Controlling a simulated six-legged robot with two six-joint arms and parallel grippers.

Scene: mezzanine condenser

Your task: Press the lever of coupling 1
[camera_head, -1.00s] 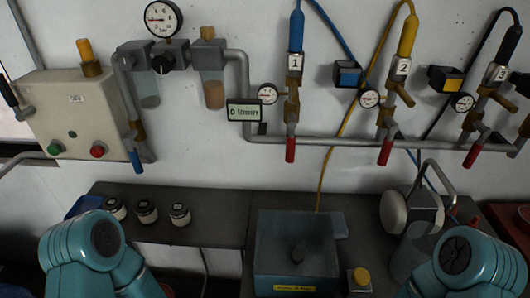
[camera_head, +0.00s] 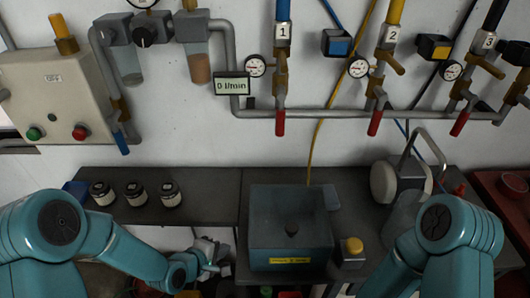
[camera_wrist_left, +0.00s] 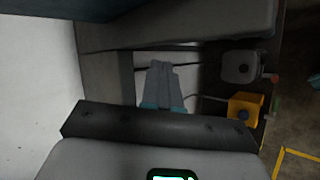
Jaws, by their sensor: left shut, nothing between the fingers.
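Coupling 1 (camera_head: 281,72) is a brass fitting on the wall pipe, under a label reading 1. A blue hose end (camera_head: 283,9) enters it from above, and a red grip (camera_head: 280,122) hangs at its bottom. I cannot clearly make out its lever from the body. My left gripper (camera_head: 213,262) is low at the bench's front edge, well below and left of coupling 1, shut and empty. It touches nothing that I can make out. The left wrist view does not show coupling 1. My right gripper is out of view.
Couplings 2 (camera_head: 387,68) and 3 (camera_head: 473,75) are to the right. A gauge (camera_head: 256,66) and flow display (camera_head: 232,86) reading 0 l/min sit left of coupling 1.

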